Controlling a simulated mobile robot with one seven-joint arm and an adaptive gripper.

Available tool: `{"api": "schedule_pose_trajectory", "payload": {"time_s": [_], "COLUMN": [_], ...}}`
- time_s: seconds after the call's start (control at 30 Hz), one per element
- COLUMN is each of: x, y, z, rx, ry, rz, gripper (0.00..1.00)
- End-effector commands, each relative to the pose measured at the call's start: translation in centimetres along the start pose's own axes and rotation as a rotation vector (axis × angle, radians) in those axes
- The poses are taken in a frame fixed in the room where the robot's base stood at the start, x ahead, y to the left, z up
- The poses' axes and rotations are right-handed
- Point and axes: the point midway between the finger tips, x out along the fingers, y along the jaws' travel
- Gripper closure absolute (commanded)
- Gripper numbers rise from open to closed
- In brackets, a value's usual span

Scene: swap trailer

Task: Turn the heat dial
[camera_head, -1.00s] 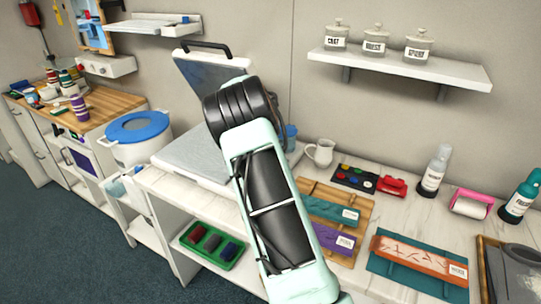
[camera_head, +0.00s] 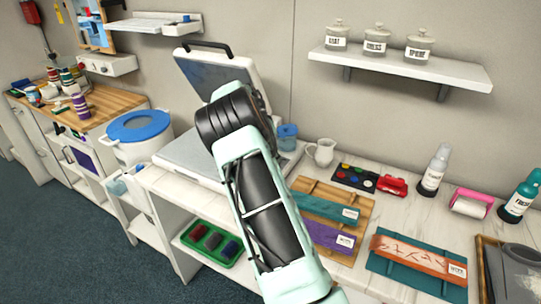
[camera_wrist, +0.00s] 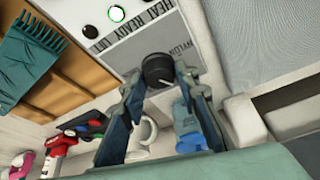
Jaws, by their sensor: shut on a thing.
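The heat dial (camera_wrist: 155,67) is a round black knob with a white pointer mark. In the wrist view the pointer slants to the lower right. In the head view my own arm hides the dial and the gripper. The grey press (camera_head: 190,157) shows there, with its lid (camera_head: 215,75) raised and a black handle on top.
A blue jar (camera_head: 288,137) and a white jug (camera_head: 321,152) stand right of the press. A paint palette (camera_head: 355,177) and wooden boards (camera_head: 315,190) lie farther right. A shelf with jars (camera_head: 400,67) hangs above. A blue-lidded pot (camera_head: 138,125) stands to the left.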

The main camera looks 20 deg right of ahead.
Motion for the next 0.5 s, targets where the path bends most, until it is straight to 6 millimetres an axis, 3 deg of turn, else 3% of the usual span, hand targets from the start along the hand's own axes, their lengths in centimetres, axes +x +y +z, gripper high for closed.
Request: {"api": "schedule_pose_trajectory", "payload": {"time_s": [0.2,0.5], "x": [0.06,-0.24], "y": [0.03,-0.02], "z": [0.09,0.03], "rx": [-0.001,-0.001], "ry": [-0.002,-0.001], "rz": [0.001,-0.001], "gripper": [0.54,0.54]}}
